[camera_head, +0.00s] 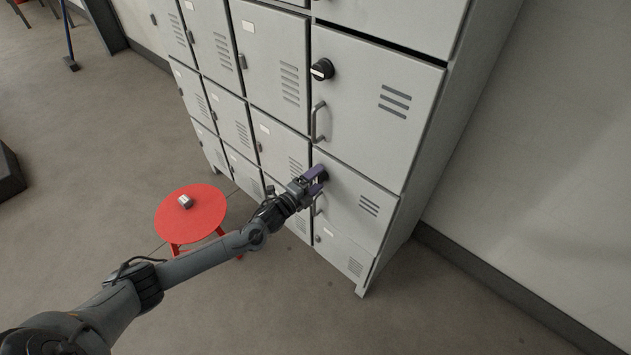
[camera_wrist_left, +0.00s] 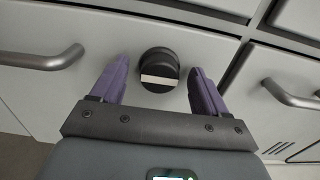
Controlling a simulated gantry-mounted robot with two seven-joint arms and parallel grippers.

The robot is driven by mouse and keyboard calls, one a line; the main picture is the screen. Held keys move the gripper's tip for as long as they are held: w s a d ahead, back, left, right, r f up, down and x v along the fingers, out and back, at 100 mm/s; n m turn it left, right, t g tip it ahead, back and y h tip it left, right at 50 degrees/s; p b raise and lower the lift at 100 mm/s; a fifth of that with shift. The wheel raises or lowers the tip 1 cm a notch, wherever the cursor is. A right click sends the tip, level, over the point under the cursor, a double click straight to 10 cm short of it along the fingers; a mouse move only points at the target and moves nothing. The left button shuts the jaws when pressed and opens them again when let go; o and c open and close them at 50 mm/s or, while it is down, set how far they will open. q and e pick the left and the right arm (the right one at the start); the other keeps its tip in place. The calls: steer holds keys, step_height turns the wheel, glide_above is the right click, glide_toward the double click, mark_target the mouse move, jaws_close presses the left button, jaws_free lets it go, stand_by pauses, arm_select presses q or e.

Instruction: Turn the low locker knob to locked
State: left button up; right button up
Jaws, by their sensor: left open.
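The low locker knob (camera_wrist_left: 158,70) is a round black knob with a pale bar across its face. It sits on a grey locker door, between my left gripper's two purple fingers in the left wrist view. My left gripper (camera_wrist_left: 157,88) is open, with a gap on each side of the knob. In the head view my left gripper (camera_head: 318,182) is at the lower right locker door (camera_head: 350,205), and its fingers mostly hide the knob there. My right gripper is in neither view.
Another black knob (camera_head: 322,69) and a bar handle (camera_head: 317,122) are on the door above. In the wrist view a handle (camera_wrist_left: 42,58) is left of the gripper and another (camera_wrist_left: 290,95) is right. A red stool (camera_head: 190,222) holds a small object (camera_head: 185,201).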

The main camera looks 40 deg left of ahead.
arm_select(q)
steer(key=c, duration=1)
steer(key=shift+c, duration=0.2)
